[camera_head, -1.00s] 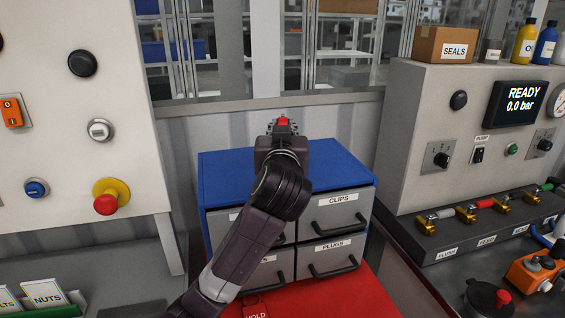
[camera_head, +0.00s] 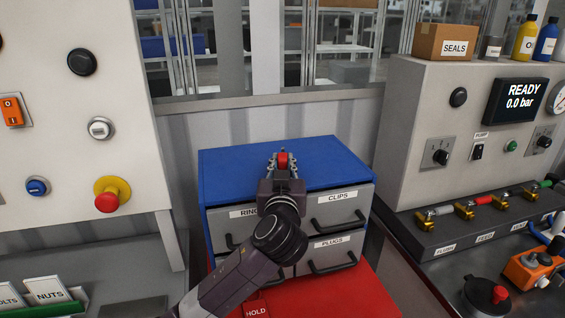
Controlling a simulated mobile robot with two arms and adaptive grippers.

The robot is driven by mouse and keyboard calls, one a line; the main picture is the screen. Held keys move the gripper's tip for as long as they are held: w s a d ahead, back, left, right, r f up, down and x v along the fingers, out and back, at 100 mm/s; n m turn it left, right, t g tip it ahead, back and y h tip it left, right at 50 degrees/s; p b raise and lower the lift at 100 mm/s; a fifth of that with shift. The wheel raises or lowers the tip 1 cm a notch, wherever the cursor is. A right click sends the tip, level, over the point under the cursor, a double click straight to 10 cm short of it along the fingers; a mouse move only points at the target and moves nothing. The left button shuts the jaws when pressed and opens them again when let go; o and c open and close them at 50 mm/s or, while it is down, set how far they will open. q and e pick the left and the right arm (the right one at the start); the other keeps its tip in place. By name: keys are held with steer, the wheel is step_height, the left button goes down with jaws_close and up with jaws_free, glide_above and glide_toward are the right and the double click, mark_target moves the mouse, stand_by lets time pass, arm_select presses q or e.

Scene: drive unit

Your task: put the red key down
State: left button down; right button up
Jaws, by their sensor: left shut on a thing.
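My left gripper (camera_head: 283,162) is over the top of the blue drawer cabinet (camera_head: 225,166). Its fingers are shut on the red key (camera_head: 283,160), of which only a small red part shows between them. The cabinet's blue top is otherwise bare. I cannot tell whether the key touches the top. My arm hides part of the drawer fronts. My right gripper is not in view.
The cabinet has drawers labelled CLIPS (camera_head: 341,196) and PLUGS (camera_head: 331,243) and stands on a red surface (camera_head: 365,292). A control panel (camera_head: 75,130) stands at left. A pump console (camera_head: 425,110) with a valve row (camera_head: 470,215) stands at right.

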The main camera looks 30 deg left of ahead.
arm_select(q)
steer(key=c, duration=2.3)
jaws_free()
steer(key=shift+f, duration=0.15)
steer(key=o, duration=0.5)
